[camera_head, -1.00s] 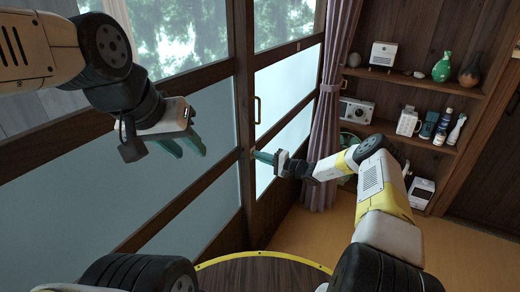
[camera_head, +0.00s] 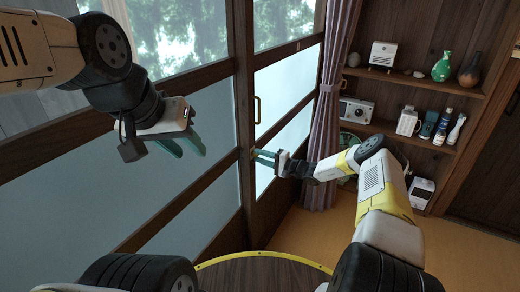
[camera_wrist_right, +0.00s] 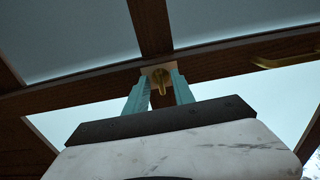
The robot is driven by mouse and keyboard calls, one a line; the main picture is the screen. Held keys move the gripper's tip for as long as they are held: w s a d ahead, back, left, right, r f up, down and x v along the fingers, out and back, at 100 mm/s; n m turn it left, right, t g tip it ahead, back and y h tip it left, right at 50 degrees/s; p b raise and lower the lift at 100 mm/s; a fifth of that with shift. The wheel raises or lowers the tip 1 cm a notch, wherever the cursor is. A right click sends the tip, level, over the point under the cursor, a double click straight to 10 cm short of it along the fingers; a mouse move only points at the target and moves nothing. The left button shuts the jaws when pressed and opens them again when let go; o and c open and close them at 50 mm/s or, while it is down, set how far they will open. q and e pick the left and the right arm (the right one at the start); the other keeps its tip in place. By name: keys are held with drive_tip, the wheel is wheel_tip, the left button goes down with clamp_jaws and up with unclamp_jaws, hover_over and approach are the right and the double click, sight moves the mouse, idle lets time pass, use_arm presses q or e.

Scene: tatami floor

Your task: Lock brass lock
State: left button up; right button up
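The brass lock (camera_wrist_right: 160,80) shows in the right wrist view as a small brass piece on a pale square plate, set on the dark wooden door frame. My right gripper (camera_wrist_right: 161,88) has its two green fingers apart, one on each side of the lock. I cannot tell whether they touch it. In the head view my right gripper (camera_head: 257,157) is at the door's wooden upright, and the lock cannot be made out there. My left gripper (camera_head: 190,152) is open and empty, in front of the left glass panel, away from the lock.
Sliding doors with wooden frames and glass panes (camera_head: 290,90) stand ahead. A brass handle (camera_head: 257,109) is above the right gripper; it also shows in the right wrist view (camera_wrist_right: 285,61). A purple curtain (camera_head: 328,110) hangs to the right, beside shelves (camera_head: 430,85) with several objects.

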drive_tip(key=v, duration=0.7)
drive_tip(key=shift+d, duration=0.2)
drive_tip(key=shift+s, duration=0.1)
drive_tip(key=s+a+r+n+g+h, duration=0.2)
drive_tip(key=s+r+n+g+h, duration=0.15)
drive_tip(key=s+r, duration=0.6)
drive_tip(key=s+a+r+n+g+h, duration=0.25)
drive_tip(key=s+r+n+g, duration=0.35)
drive_tip(key=r, duration=0.7)
drive_tip(key=s+d+r+m+t+h, duration=0.1)
drive_tip(key=s+d+r, duration=0.3)
drive_tip(key=s, duration=0.5)
drive_tip(key=s+d+r+m+t+h, duration=0.1)
drive_tip(key=s+d+r+t+h, duration=0.2)
drive_tip(key=s, duration=0.6)
drive_tip(key=s+d+r+m+t+h, duration=0.1)
drive_tip(key=s+d+r+t+h, duration=0.1)
drive_tip(key=s, duration=0.7)
wheel_tip(320, 180, up, 4)
drive_tip(key=d+h, duration=0.1)
drive_tip(key=d, duration=0.1)
drive_tip(key=shift+s+d+f+t, duration=0.15)
drive_tip(key=shift+d+f+t, duration=0.05)
drive_tip(key=shift+d+t, duration=0.15)
drive_tip(key=shift+d, duration=0.1)
